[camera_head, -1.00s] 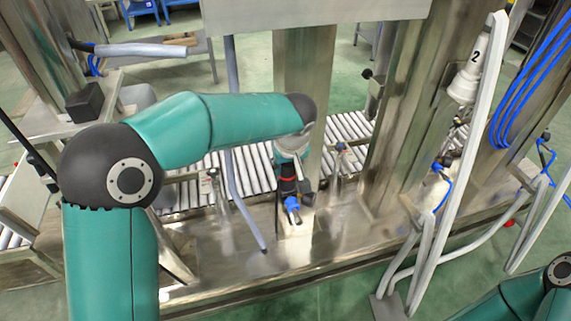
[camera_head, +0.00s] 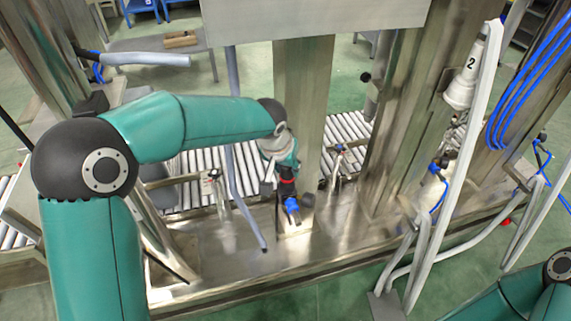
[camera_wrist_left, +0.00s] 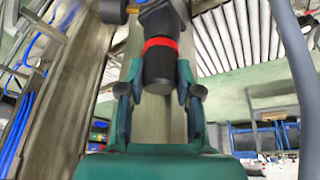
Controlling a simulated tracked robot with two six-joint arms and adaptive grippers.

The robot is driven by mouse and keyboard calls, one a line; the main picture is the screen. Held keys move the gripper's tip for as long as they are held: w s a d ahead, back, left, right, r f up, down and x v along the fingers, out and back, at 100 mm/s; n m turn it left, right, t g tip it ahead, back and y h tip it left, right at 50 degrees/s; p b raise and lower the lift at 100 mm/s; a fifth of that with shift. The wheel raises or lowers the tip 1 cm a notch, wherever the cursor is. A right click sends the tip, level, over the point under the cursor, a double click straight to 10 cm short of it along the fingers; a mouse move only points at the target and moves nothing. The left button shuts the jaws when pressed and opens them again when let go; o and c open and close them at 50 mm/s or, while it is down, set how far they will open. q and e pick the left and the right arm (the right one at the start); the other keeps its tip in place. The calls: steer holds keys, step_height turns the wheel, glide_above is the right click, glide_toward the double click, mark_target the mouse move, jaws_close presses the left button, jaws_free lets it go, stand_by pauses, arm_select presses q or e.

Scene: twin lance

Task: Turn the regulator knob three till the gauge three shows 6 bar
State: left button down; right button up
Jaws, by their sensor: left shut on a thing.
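A black regulator knob with a red ring (camera_wrist_left: 160,62) shows in the left wrist view, between the fingers of my left gripper (camera_wrist_left: 160,98). In the head view the regulator (camera_head: 287,188) is small, with a blue fitting (camera_head: 292,208) below it, at the foot of a steel column. My left gripper (camera_head: 282,168) comes down on it from above and is shut on the knob. No number is readable on this knob. I cannot make out a gauge face or a reading in either view. My right gripper is out of view; only part of my right arm shows at the lower right.
Steel columns (camera_head: 302,100) stand behind and right of the regulator. A grey hose (camera_head: 235,160) hangs just left of it. A white lance marked 2 (camera_head: 467,80) and looped hoses (camera_head: 425,260) stand at the right. A roller conveyor (camera_head: 340,130) runs behind.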

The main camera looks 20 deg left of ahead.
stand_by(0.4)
arm_select(q)
steer(key=c, duration=0.8)
jaws_free()
steer(key=shift+o, duration=0.2)
steer(key=v, duration=1.2)
